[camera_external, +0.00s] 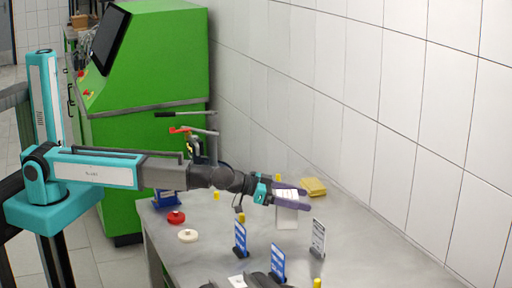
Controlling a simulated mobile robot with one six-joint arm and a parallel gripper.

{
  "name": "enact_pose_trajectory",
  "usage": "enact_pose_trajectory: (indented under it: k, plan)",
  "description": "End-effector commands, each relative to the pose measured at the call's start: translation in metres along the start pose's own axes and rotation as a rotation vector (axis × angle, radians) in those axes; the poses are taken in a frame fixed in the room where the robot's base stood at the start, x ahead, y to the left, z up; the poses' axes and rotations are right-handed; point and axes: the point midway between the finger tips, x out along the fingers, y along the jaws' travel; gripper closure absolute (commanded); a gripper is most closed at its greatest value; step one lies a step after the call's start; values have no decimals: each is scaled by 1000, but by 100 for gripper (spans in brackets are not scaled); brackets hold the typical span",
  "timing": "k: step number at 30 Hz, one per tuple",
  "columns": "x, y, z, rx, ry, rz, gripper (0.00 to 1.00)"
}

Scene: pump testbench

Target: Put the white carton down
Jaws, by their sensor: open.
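My gripper (292,197) is at the end of the outstretched arm, above the grey table, with its jaws open. A pale box-like shape, which looks like the white carton (287,217), shows directly below the fingers. Its lower part appears to be at the table top, but I cannot tell for sure whether it rests there. A white, marked patch shows between the fingers and may be the carton's top. The fingers hide part of the carton, so I cannot tell whether they touch it.
A green machine (150,110) stands behind, and a tiled wall (340,80) bounds the right.

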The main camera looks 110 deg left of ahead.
Motion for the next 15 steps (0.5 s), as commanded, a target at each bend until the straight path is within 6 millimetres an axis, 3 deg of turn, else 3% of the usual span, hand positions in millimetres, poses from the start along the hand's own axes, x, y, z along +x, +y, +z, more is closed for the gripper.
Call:
enact_pose_trajectory:
  k: [6, 15]
  plan:
    - [-1, 0, -4, 0, 0, 0, 30]
    - [-25, 0, -1, 0, 1, 0, 30]
